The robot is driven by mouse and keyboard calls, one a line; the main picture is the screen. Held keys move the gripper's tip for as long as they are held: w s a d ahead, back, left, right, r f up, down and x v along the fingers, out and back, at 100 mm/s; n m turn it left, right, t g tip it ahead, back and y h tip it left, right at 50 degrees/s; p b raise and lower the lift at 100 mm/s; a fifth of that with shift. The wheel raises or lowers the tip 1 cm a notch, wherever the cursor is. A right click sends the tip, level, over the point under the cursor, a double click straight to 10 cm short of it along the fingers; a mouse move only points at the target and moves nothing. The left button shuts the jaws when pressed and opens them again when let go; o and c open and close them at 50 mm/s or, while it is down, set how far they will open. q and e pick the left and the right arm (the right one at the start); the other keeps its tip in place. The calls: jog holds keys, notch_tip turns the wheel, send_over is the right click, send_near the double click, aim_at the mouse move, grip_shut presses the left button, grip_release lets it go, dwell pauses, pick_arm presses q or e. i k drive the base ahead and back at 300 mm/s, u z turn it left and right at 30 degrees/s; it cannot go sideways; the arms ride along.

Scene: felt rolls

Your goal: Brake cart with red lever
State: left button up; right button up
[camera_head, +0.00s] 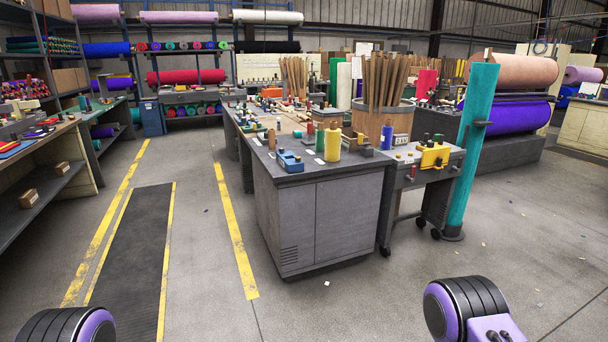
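A grey cart (408,203) on dark casters stands against the right end of the central grey workbench (318,215). Its caster (385,251) at the near left corner rests on the concrete floor. A small red part (413,171) shows on the cart's near side, just below its top; it may be the lever, but its position is too small to tell. A yellow tool (434,157) and small spools stand on the cart's top. Only rounded black and purple parts of my arms show at the bottom edge. Neither gripper is in view.
A tall teal felt roll (473,145) stands upright close to the cart's right side. Yellow floor lines and a dark floor mat (135,255) lie to the left. Shelves (45,180) line the left wall. The floor in front of the bench and cart is clear apart from small scraps.

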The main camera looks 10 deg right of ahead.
aim_at(412, 177)
jog(key=i, duration=2.2)
jog(key=z, duration=2.55)
jog(key=i, duration=4.25)
jog(key=u, duration=1.6)
